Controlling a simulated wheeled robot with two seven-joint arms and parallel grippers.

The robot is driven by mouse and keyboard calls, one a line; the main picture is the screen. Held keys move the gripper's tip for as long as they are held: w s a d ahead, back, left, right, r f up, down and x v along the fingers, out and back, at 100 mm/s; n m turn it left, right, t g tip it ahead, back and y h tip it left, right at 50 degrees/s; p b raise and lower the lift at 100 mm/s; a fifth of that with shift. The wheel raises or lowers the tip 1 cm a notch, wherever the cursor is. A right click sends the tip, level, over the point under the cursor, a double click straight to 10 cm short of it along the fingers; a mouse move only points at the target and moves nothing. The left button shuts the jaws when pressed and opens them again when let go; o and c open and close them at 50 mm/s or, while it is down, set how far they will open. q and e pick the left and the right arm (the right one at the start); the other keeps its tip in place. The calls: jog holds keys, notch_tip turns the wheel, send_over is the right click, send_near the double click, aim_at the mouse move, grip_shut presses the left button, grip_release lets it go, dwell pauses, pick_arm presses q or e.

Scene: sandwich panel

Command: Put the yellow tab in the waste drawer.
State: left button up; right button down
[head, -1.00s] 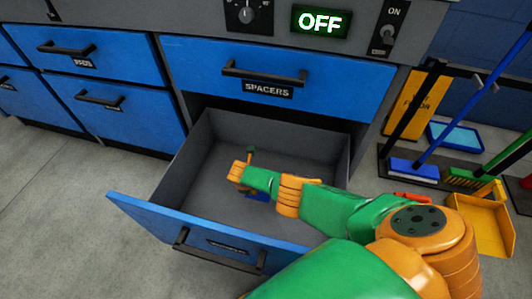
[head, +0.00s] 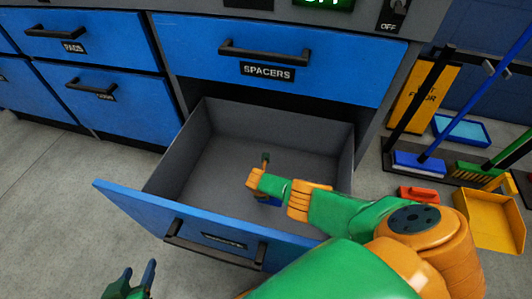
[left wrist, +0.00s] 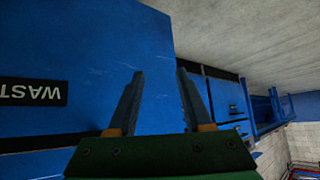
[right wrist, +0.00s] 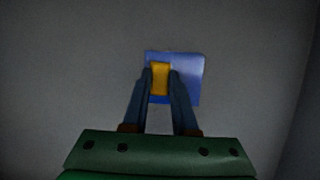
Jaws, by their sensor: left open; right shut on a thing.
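The yellow tab (right wrist: 160,80) is between the fingers of my right gripper (right wrist: 160,72), which is shut on it. A blue square piece (right wrist: 190,78) shows directly behind the tab; I cannot tell whether they are joined. In the head view, my right arm reaches into the open waste drawer (head: 128,200), and its own wrist hides the tab and most of the gripper. A bit of blue (head: 269,201) shows below that wrist. My left gripper (head: 139,270) is open and empty in front of the drawer. Its wrist view shows the drawer front's WASTE label (left wrist: 32,92), partly cut off.
The closed spacers drawer (head: 285,50) is above the waste drawer. Other closed blue drawers (head: 110,105) stand at left. Brushes, a yellow dustpan (head: 490,220) and a yellow floor sign (head: 425,95) stand at right. Much of the waste drawer's floor (head: 215,165) is bare.

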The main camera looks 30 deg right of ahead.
pick_arm(q)
jog(key=shift+w, duration=0.1)
pick_arm(e)
jog(key=c, duration=0.7)
grip_release()
pick_arm(q)
jog(key=shift+w+d+r+t, duration=0.1)
jog(key=shift+w+r+t, duration=0.15)
jog(key=shift+r+t, duration=0.05)
pick_arm(e)
jog(key=p+v, duration=0.3)
jog(key=p, duration=0.1)
jog(key=shift+r, duration=0.3)
pick_arm(q)
jog(key=s+a+f+g+y+p, duration=0.1)
jog(key=s+a+f+g+p, duration=0.2)
jog(key=s+f, duration=0.5)
jog(key=s+a+f+g+y+p, duration=0.1)
jog(key=s+a+f+g+p, duration=0.2)
jog(key=s+f, duration=0.6)
jog(key=f+g+p, duration=0.1)
jog(key=p, duration=0.1)
jog(key=shift+a+f+p, duration=0.2)
jog(key=shift+a+p, duration=0.15)
jog(key=shift+p, duration=0.05)
pick_arm(e)
jog(key=v, duration=0.8)
jog(key=shift+a+r, duration=0.15)
